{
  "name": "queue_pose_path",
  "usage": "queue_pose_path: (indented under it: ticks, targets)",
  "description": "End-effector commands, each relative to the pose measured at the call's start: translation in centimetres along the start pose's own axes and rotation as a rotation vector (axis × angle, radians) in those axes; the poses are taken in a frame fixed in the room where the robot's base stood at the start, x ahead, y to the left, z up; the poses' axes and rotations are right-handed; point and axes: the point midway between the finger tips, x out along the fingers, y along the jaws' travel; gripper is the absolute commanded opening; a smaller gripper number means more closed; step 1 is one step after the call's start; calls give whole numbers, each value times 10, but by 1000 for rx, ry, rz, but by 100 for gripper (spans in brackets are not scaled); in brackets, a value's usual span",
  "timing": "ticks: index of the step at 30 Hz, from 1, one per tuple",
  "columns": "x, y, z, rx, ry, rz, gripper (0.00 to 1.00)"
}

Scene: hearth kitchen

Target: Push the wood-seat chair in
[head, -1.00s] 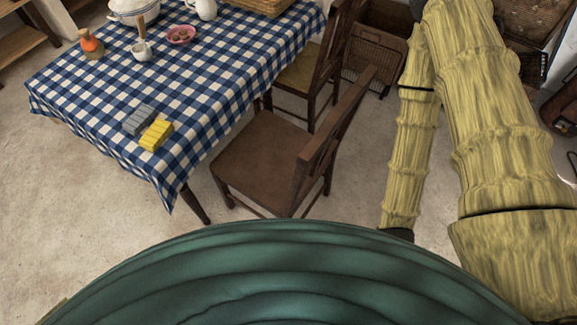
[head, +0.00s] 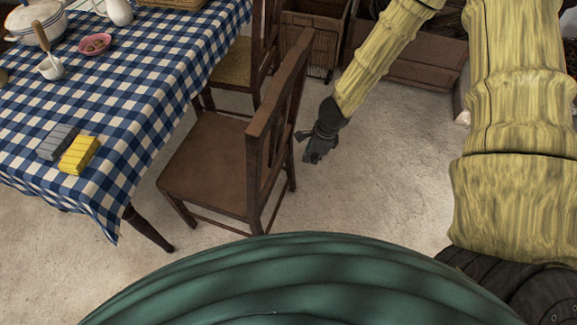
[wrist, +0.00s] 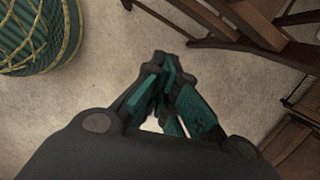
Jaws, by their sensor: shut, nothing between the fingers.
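The wood-seat chair (head: 208,165) is dark brown with a flat plank seat and a slatted back. In the head view it stands upright at the right side of the table (head: 125,75), its seat facing the cloth and its back away from it. A gap of bare floor shows at the near corner. My gripper (head: 310,152) is just right of the chair's back, low, apparently apart from it. In the wrist view my gripper (wrist: 165,72) is shut and empty over bare floor; dark chair timbers (wrist: 255,20) show at upper right.
A second chair with a woven seat (head: 232,65) stands just behind. Floor right of the chair is clear.

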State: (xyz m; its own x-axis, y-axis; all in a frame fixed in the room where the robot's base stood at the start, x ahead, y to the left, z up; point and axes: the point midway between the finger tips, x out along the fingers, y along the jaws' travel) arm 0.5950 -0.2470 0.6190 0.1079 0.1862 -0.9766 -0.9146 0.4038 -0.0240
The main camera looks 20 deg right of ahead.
Motion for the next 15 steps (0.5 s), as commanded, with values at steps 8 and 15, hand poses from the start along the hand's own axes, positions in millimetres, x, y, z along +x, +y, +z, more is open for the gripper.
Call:
queue_pose_path:
  ticks: [8, 15]
  targets:
    - [-1, -28, 17, 166, -78, -16, 0]
    - [23, -27, 18, 164, -76, -14, 0]
